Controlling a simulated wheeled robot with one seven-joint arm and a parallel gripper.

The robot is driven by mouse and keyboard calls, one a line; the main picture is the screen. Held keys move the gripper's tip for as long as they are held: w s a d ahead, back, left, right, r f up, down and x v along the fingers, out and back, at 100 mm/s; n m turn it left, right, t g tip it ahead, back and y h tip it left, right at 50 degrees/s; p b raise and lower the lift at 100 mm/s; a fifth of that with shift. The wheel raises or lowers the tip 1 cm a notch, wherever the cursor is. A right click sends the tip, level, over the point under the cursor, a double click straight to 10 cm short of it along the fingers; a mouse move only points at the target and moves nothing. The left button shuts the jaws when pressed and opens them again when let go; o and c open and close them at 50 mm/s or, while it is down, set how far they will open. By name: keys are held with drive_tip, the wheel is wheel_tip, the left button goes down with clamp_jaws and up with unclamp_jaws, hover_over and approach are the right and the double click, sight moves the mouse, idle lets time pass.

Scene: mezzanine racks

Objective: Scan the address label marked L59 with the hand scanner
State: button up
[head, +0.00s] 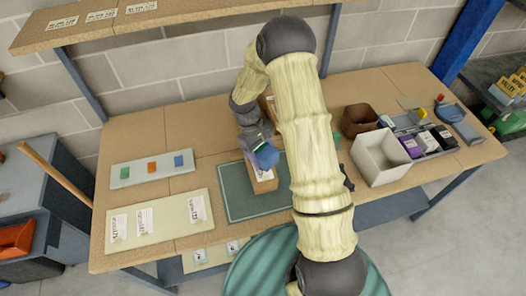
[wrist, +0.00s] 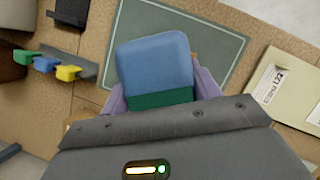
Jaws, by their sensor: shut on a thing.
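My gripper (wrist: 162,100) is shut on a blue block-shaped tool with a dark green band (wrist: 155,62), which looks like the hand scanner. In the head view the blue tool (head: 266,156) hangs over a cardboard box on the green mat. A cream board (head: 160,222) at the bench's front left bears several white labels, including a left label (head: 118,227), a middle label (head: 144,220) and a right label (head: 196,208); their print is too small to read there. In the wrist view one label (wrist: 274,86) seems to read L22. I cannot make out L59 anywhere.
The cardboard box (head: 265,185) stands on the green mat (head: 237,200). A pale board with coloured blocks (head: 135,172) lies at left. A white bin (head: 377,162), brown bin (head: 358,120) and grey tray (head: 435,150) stand right. An overhead shelf (head: 190,12) bears more labels.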

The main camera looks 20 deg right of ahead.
drive_tip(key=f, duration=0.1)
drive_tip(key=f+b, duration=0.2)
drive_tip(key=shift+d+f, duration=0.2)
drive_tip(key=shift+d, duration=0.05)
drive_tip(key=shift+s+a+f, duration=0.1)
drive_tip(key=shift+f+b, duration=0.55)
drive_tip(key=shift+f, duration=0.3)
idle(1.2)
drive_tip(key=shift+r+p, duration=2.55)
drive_tip(key=shift+r, duration=1)
